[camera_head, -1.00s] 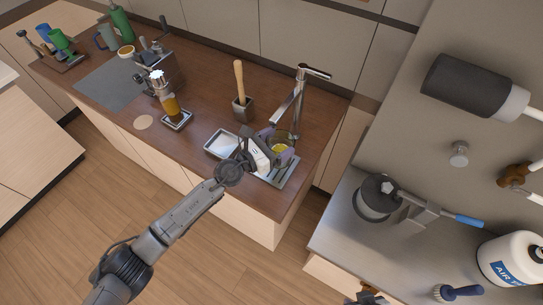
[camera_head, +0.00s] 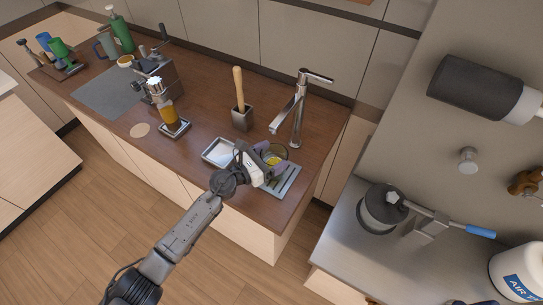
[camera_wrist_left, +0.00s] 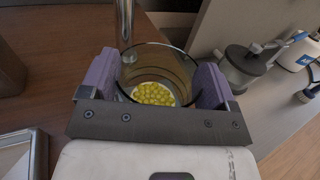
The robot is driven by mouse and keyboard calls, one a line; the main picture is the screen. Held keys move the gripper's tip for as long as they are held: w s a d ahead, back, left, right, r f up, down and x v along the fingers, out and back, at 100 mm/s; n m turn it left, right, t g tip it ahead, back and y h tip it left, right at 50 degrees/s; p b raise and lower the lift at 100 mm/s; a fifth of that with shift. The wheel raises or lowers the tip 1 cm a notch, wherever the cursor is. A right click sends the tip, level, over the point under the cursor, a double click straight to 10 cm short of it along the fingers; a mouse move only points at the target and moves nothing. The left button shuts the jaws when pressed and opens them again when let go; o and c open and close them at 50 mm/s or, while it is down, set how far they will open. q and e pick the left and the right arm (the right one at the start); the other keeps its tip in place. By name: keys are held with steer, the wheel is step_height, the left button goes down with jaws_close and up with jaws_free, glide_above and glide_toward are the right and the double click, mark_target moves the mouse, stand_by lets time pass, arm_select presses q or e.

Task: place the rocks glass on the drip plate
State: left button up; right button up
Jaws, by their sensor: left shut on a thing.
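The rocks glass (camera_head: 273,155) is clear and holds small yellow round pieces. My left gripper (camera_head: 265,160) is shut on it. In the left wrist view the glass (camera_wrist_left: 160,65) sits between the two purple finger pads of the gripper (camera_wrist_left: 155,85), its open rim toward the camera. The slotted metal drip plate (camera_head: 286,183) lies on the wooden counter near its right end, partly hidden behind the gripper and glass. The glass shows over the plate's far part. I cannot tell whether it touches the plate. My right gripper is not clearly in view.
A tap (camera_head: 298,110) stands behind the glass. A pale square tray (camera_head: 217,152) lies to the left, with a muddler holder (camera_head: 242,117) behind it. The grey bench (camera_head: 350,240) is at right.

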arm_select(q)
steer(key=shift+f, duration=0.15)
steer(key=o, duration=1.2)
steer(key=shift+r, duration=0.4)
steer(key=v, duration=1.2)
steer(key=shift+f, duration=0.2)
steer(key=shift+s, duration=0.1)
